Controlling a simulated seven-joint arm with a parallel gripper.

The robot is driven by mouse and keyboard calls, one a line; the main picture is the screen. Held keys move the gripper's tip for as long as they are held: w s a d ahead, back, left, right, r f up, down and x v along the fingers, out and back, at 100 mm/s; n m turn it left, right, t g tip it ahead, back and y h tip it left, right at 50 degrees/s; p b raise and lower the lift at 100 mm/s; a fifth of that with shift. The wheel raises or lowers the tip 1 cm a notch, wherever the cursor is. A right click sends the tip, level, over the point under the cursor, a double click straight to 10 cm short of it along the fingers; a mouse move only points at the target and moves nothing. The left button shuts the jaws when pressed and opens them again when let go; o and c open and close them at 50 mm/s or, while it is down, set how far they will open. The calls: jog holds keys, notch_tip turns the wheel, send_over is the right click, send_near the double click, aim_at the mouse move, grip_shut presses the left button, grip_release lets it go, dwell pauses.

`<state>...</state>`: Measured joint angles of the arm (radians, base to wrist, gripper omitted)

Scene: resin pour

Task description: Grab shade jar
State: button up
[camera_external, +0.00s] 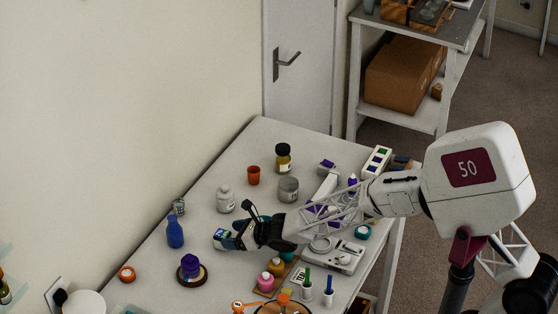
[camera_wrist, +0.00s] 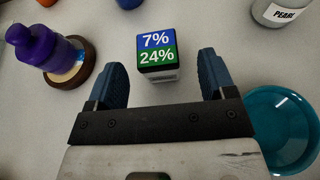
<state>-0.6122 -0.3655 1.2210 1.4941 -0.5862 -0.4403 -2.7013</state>
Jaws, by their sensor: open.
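No jar in view is marked as a shade jar, so I cannot tell which one it is. A white jar labelled PEARL (camera_wrist: 277,12) is cut off at the top right of the wrist view; a white jar (camera_external: 226,200) also stands near the wall in the external view. My gripper (camera_wrist: 162,66) is open over the table. A dark cube reading 7% and 24% (camera_wrist: 157,55) appears between its blue fingers; I cannot tell whether they touch it.
A purple bottle (camera_wrist: 48,47) on a wooden coaster (camera_wrist: 84,68) stands left of the gripper. A teal bowl (camera_wrist: 283,130) lies to its right. A blue bottle (camera_external: 175,232) and an orange cup (camera_external: 254,175) stand near the wall. Pink and yellow bottles (camera_external: 265,282) sit near the front.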

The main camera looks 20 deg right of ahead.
aim_at(225, 235)
jog(key=shift+w+a, duration=0.1)
jog(key=shift+x, duration=2.5)
jog(key=shift+a+r, duration=0.1)
jog(key=c, duration=1)
jog(key=shift+c, duration=0.2)
jog(key=shift+r, duration=5)
